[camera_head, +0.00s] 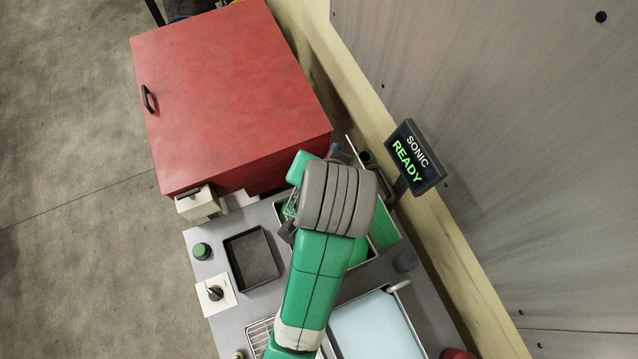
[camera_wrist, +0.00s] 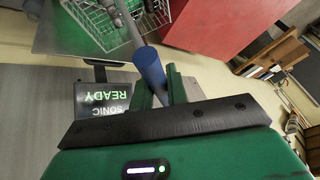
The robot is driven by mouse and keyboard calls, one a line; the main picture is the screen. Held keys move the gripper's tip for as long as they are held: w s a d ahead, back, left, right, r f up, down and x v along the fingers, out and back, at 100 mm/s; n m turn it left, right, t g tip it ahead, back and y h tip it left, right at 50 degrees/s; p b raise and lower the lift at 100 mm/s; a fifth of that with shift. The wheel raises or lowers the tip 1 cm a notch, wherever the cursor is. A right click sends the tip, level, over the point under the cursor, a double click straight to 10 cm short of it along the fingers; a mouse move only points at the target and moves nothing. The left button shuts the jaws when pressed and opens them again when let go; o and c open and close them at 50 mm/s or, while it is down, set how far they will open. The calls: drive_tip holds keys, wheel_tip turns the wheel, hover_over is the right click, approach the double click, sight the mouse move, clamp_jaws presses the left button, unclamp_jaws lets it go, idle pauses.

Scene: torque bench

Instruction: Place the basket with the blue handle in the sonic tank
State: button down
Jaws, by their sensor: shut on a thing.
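My gripper (camera_wrist: 161,92) is shut on the blue handle (camera_wrist: 149,66) in the wrist view. A wire basket (camera_wrist: 121,16) hangs from the handle's rod, at the top of that view and partly cut off. In the head view my arm covers most of the gripper and basket; only a bit of wire (camera_head: 289,209) shows at its left. The sonic tank, with green inside (camera_head: 384,231), lies under my wrist and is partly hidden. The basket appears above or at the tank; I cannot tell its height. The sonic display (camera_head: 414,158) reads READY.
A large red cabinet (camera_head: 230,95) stands behind the bench, beside the tank. A black-rimmed tray (camera_head: 231,262), a green knob (camera_head: 201,251) and a switch plate (camera_head: 215,296) are to the left. A pale blue bath (camera_head: 375,328) is in front. A wall runs along the right.

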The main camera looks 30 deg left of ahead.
wheel_tip(320, 180, down, 28)
drive_tip(key=b, duration=0.2)
drive_tip(key=shift+d, duration=0.1)
drive_tip(key=c, duration=1.8)
unclamp_jaws()
drive_tip(key=shift+s+b, duration=0.1)
drive_tip(key=shift+b, duration=0.2)
drive_tip(key=o, duration=0.4)
drive_tip(key=p+v, duration=0.1)
drive_tip(key=v, duration=1.1)
drive_tip(key=shift+r, duration=0.1)
